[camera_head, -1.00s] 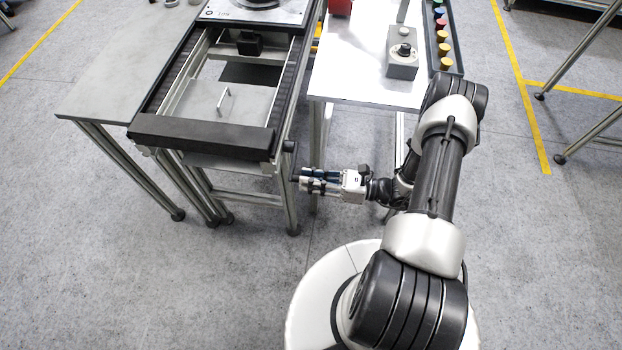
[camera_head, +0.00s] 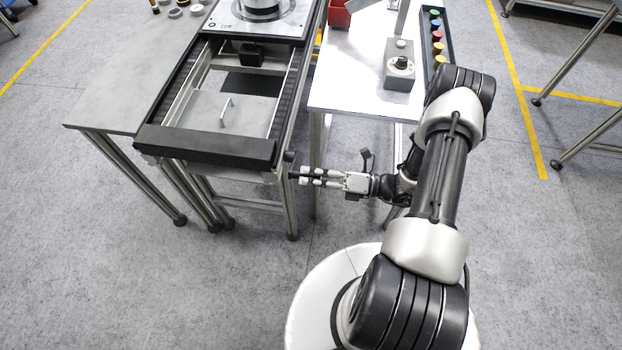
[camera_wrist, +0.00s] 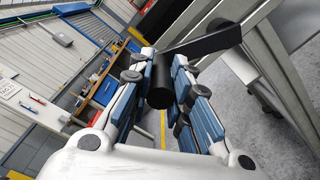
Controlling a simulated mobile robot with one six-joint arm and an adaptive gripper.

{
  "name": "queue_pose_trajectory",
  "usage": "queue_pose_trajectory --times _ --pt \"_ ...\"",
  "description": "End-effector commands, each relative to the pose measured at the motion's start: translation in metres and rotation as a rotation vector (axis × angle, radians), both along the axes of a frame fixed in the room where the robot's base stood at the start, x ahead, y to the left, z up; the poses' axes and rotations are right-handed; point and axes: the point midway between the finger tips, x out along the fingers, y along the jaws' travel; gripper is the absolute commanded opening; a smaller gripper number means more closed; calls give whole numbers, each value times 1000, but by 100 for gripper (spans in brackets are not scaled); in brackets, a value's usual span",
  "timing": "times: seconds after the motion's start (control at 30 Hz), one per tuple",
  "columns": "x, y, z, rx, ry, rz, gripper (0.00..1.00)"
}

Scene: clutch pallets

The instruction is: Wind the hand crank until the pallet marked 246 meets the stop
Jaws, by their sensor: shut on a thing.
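A flat grey pallet (camera_head: 228,25) with a round dark and silver part on it sits on the conveyor rails at the top of the head view. Its marking is too small to read. A small black block (camera_head: 251,53), perhaps the stop, stands just in front of the pallet, close to its near edge; I cannot tell whether they touch. My gripper (camera_head: 308,178) is beside the conveyor's near right corner. In the wrist view it is shut on the black crank handle (camera_wrist: 160,92). The black crank arm (camera_wrist: 208,43) runs up and right from the handle.
The conveyor's black end bar (camera_head: 205,146) lies left of my gripper. A white table (camera_head: 345,85) with a grey knob box (camera_head: 400,70) and a strip of coloured buttons stands at right. A grey side table (camera_head: 125,100) is at left. Floor in front is clear.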

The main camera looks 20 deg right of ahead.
Motion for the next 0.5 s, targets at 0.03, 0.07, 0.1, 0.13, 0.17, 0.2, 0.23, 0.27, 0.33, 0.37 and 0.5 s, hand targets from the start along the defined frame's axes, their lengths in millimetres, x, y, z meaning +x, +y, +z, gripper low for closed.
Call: queue_pose_trajectory --times 0.03,0.07,0.1,0.13,0.17,0.2,0.23,0.27,0.33,0.37,0.5 --pt "2 -1 8 23 27 0 0" --pt "3 -2 10 35 48 0 0" --pt "5 -2 12 51 75 0 0" --pt "6 -3 14 62 93 0 0" --pt "6 -4 15 73 112 0 0" --pt "8 -4 17 87 137 0 0" --pt "9 -5 18 97 154 0 0" --pt "9 -5 19 107 169 1 0" --pt "11 -6 22 119 189 1 0" --pt "12 -7 23 117 186 1 0" --pt "16 -9 26 114 181 -1 0"
